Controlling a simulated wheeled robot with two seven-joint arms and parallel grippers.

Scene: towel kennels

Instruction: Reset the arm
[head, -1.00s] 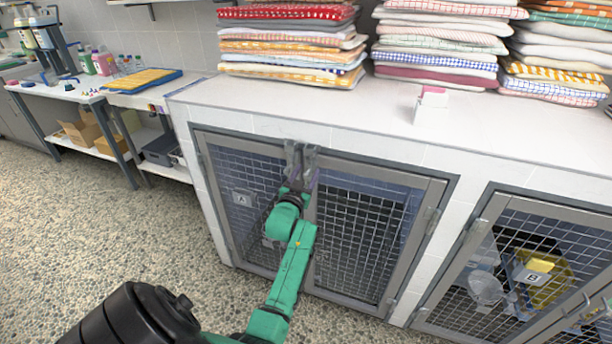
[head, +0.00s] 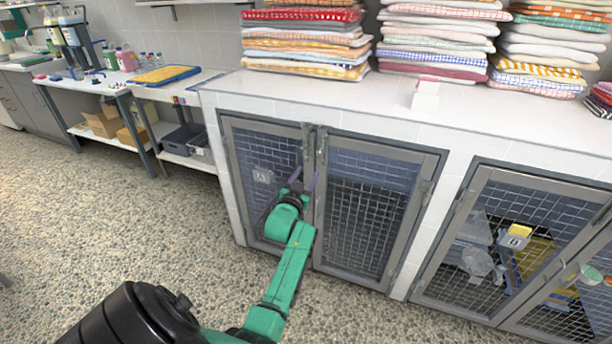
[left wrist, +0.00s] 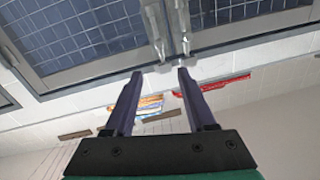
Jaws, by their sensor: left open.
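My left arm is green, and its gripper (head: 304,180) is in front of the double-door kennel marked A (head: 262,175), near where its two mesh doors meet. The gripper has purple fingers, which in the left wrist view (left wrist: 156,78) stand apart with nothing between them. The metal door latch (head: 314,140) is just above the fingertips in the head view. It also shows beyond the fingertips in the left wrist view (left wrist: 168,30). Both doors of kennel A look shut. My right gripper is in neither view.
Kennel B (head: 515,237) is to the right, with a yellow item and a clear container behind its mesh. Folded towel stacks (head: 305,42) and a small white box (head: 426,93) sit on the tiled counter (head: 370,98). The pebbled floor (head: 130,230) is open at left.

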